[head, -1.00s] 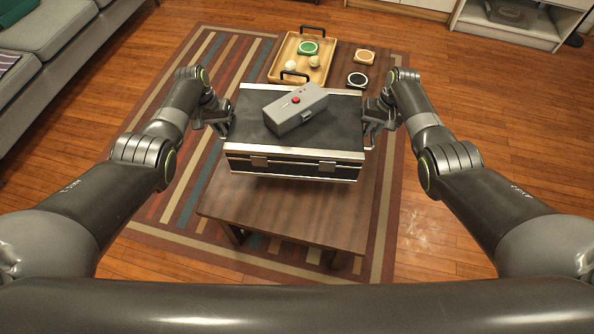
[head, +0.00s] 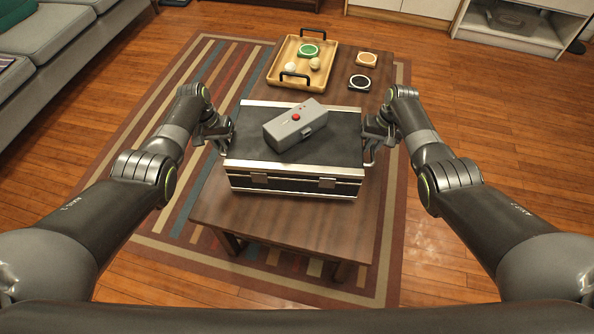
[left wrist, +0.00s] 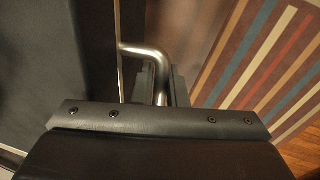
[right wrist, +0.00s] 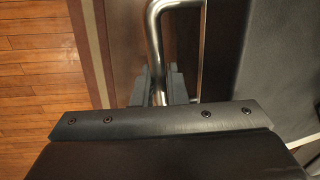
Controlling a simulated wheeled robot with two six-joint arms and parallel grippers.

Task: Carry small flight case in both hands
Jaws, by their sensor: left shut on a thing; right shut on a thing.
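The small flight case (head: 240,150), black with silver edges and front latches, is held level between my two grippers over the coffee table. Whether it touches the tabletop is hard to tell. My left gripper (head: 222,138) is shut on the metal handle (left wrist: 150,62) at the case's left side. My right gripper (head: 376,138) is shut on the metal handle (right wrist: 158,40) at its right side. A grey box with a red button (head: 297,126) lies askew on the lid.
The wooden coffee table (head: 290,225) stands on a striped rug. A grey sofa (head: 50,50) is at left.

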